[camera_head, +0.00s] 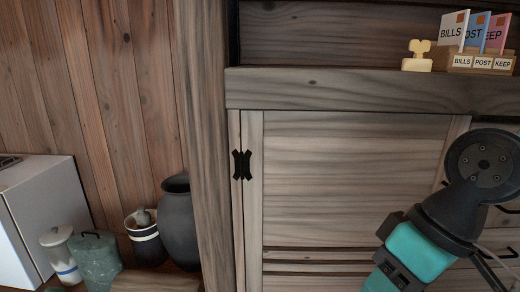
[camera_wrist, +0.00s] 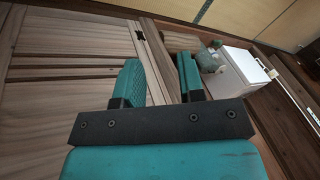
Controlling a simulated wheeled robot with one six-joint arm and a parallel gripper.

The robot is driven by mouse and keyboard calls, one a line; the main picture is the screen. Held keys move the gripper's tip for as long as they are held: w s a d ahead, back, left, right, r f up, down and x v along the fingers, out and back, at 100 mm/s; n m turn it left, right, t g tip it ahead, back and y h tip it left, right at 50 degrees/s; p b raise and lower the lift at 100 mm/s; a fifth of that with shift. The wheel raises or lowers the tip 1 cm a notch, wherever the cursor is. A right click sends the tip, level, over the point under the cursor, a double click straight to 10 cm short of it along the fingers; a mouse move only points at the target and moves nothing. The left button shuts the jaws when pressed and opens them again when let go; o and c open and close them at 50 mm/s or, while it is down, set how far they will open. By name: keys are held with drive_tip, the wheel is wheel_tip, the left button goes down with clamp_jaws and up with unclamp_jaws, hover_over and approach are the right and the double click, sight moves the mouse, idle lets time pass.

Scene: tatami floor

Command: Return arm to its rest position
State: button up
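My gripper (camera_wrist: 158,66) shows in the wrist view with its two teal fingers apart and nothing between them. It is in front of the wooden cabinet (camera_wrist: 70,50), whose panels fill the left of that view. In the head view my arm, black and teal, comes in at the lower right in front of the cabinet door (camera_head: 350,185). The fingertips cannot be made out in the head view.
The cabinet shelf (camera_head: 370,90) holds a letter holder (camera_head: 482,62) with several cards and a small wooden figure (camera_head: 417,58). At the lower left stand a dark vase (camera_head: 179,225), a striped pot (camera_head: 146,246), a green jar (camera_head: 96,262), a white canister (camera_head: 60,250) and a white box (camera_head: 40,205).

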drive_tip(key=s+r+p, duration=0.2)
drive_tip(key=r+p, duration=1.7)
drive_tip(key=s+r+p, duration=0.1)
drive_tip(key=r+p, duration=1.8)
drive_tip(key=r, duration=0.1)
drive_tip(key=shift+s+a+n+g, duration=0.3)
drive_tip(key=shift+s+a+n, duration=0.05)
drive_tip(key=shift+a+n, duration=0.05)
drive_tip(key=shift+r, duration=0.1)
drive_tip(key=shift+a, duration=0.1)
